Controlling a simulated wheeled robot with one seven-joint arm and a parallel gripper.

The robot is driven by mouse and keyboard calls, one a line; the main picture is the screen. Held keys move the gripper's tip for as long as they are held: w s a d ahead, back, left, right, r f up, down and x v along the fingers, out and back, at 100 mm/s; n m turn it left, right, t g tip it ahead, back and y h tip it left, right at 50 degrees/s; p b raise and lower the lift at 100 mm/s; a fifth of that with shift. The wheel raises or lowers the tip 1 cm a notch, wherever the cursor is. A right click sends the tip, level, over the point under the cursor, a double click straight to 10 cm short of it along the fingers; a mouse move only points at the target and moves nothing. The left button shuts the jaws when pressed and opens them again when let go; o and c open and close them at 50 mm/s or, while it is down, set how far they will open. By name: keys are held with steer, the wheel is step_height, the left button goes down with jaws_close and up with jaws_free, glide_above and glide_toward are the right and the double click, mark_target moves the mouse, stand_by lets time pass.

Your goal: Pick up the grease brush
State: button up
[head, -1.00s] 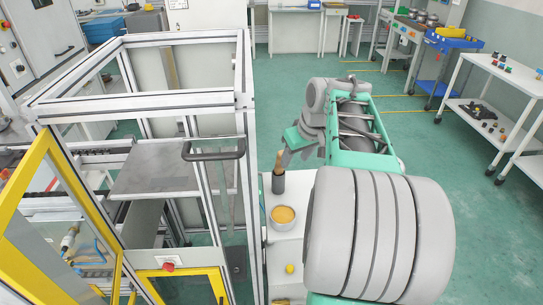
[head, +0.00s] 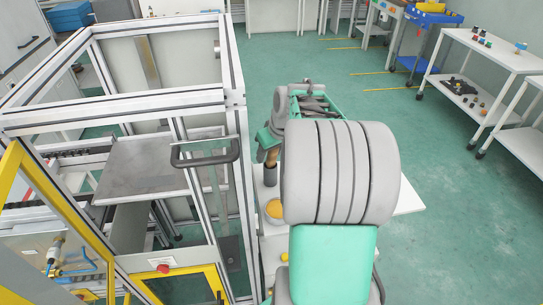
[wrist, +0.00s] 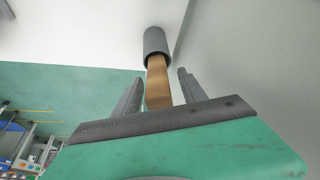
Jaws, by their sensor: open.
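The grease brush shows its tan wooden handle (wrist: 157,82) in the wrist view. It stands in a dark grey cylindrical holder (wrist: 156,41), which hides its lower end. In the head view the holder (head: 270,177) stands on a white bench at the right side of the metal frame, partly behind my arm. My gripper (wrist: 160,76) is open, with one grey finger on each side of the handle. I cannot tell whether either finger touches it. In the head view my arm hides most of the gripper.
A pot of orange-yellow grease (head: 273,209) stands in front of the holder, close to my arm. The aluminium frame with its dark handle (head: 204,154) rises just to the left. White shelving (head: 486,50) stands at the far right, with open green floor between.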

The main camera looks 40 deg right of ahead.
steer(key=shift+c, duration=0.4)
jaws_close()
